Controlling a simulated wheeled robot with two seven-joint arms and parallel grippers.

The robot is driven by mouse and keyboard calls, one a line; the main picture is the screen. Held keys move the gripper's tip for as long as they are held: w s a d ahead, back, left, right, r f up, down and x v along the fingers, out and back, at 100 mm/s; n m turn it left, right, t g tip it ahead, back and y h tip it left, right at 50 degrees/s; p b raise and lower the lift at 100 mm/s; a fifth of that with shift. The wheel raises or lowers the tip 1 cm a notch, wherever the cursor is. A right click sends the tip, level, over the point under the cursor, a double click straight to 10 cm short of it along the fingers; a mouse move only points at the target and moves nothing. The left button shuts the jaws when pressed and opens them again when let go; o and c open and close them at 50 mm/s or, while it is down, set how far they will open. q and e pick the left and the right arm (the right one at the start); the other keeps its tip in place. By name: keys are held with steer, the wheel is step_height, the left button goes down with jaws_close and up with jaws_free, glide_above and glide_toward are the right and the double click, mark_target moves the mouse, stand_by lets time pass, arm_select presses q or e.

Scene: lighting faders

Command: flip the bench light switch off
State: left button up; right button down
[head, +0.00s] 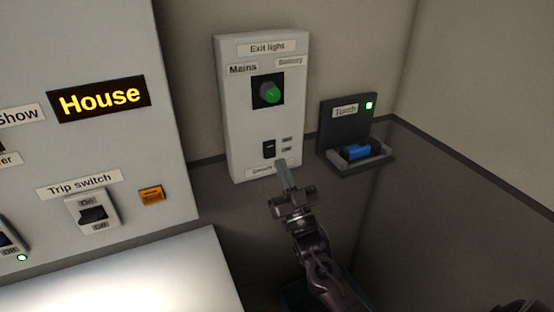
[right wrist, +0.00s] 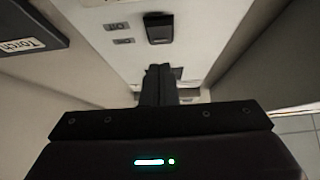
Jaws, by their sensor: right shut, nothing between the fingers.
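A small black rocker switch (head: 268,150) sits low on the pale Exit light box, with two small tags to its right. The label (head: 259,171) below it is partly covered by my gripper and hard to read. Which way the rocker is tipped I cannot tell. My right gripper (head: 281,163) is shut and empty, its tips just below and right of the switch. In the right wrist view the switch (right wrist: 158,28) shows beyond the shut fingertips (right wrist: 158,68), with a visible gap; contact with the box is unclear. My left gripper is out of view.
A Torch holder (head: 340,111) with a blue torch (head: 361,152) stands close right of my gripper. Left is a panel with a Trip switch (head: 92,212) and an orange button (head: 152,195).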

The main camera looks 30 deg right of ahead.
mark_target(272, 152)
steer(key=shift+w+f+p, duration=0.15)
steer(key=shift+w+f, duration=0.05)
steer(key=shift+w, duration=0.65)
steer(key=shift+w+f+p, duration=0.15)
steer(key=shift+w+f, duration=0.05)
steer(key=shift+w, duration=0.65)
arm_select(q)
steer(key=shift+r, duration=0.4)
arm_select(e)
steer(key=b, duration=0.1)
steer(key=f+b, duration=0.1)
steer(key=b, duration=0.1)
steer(key=shift+w+d+t, duration=0.1)
steer(key=shift+w+t, duration=0.1)
steer(key=shift+t, duration=0.1)
arm_select(q)
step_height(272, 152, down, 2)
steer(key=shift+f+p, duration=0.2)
steer(key=shift+p, duration=0.1)
arm_select(e)
steer(key=shift+r, duration=0.4)
